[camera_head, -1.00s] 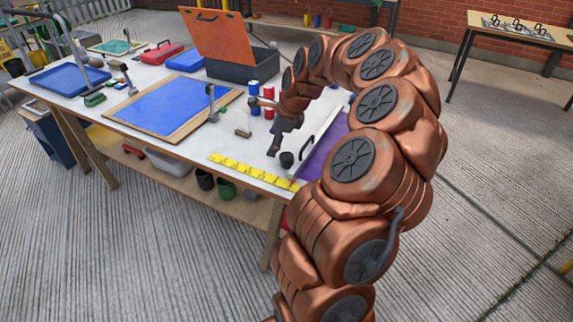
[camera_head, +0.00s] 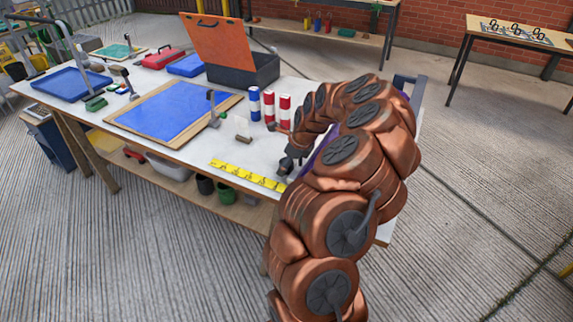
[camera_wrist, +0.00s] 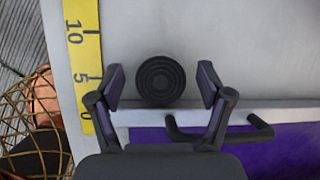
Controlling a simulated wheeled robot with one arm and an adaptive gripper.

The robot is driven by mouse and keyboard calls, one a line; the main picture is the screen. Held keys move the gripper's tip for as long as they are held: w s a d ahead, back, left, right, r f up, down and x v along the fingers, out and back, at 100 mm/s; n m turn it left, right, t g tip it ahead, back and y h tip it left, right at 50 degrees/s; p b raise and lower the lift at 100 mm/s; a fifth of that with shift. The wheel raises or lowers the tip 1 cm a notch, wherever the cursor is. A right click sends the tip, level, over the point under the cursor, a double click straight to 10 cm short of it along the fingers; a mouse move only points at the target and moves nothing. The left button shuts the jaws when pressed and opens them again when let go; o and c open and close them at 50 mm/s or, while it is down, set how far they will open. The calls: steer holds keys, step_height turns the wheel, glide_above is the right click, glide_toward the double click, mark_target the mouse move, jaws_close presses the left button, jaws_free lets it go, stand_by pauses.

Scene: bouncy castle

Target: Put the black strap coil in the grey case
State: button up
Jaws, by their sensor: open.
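The black strap coil (camera_wrist: 160,80) is a round, ridged dark disc on the pale tabletop in the wrist view. My gripper (camera_wrist: 161,84) is open, with one finger on each side of the coil and a visible gap on both sides. In the head view my gripper (camera_head: 290,160) is low over the near table edge, and the coil there is hard to tell from the dark fingers. The grey case (camera_head: 252,73) stands at the back of the table with its orange lid (camera_head: 215,42) raised. Its inside is mostly hidden.
A yellow tape measure (camera_head: 245,174) lies left of the coil. A purple panel (camera_wrist: 270,150) with a dark handle (camera_wrist: 218,134) is close by. Blue (camera_head: 254,103) and red-striped (camera_head: 284,107) cylinders, a small block (camera_head: 243,138) and a blue board (camera_head: 172,107) stand or lie farther back.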

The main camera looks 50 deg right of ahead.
steer(key=shift+w+f, duration=0.1)
steer(key=shift+f, duration=0.05)
steer(key=shift+c, duration=0.3)
steer(key=c, duration=1.3)
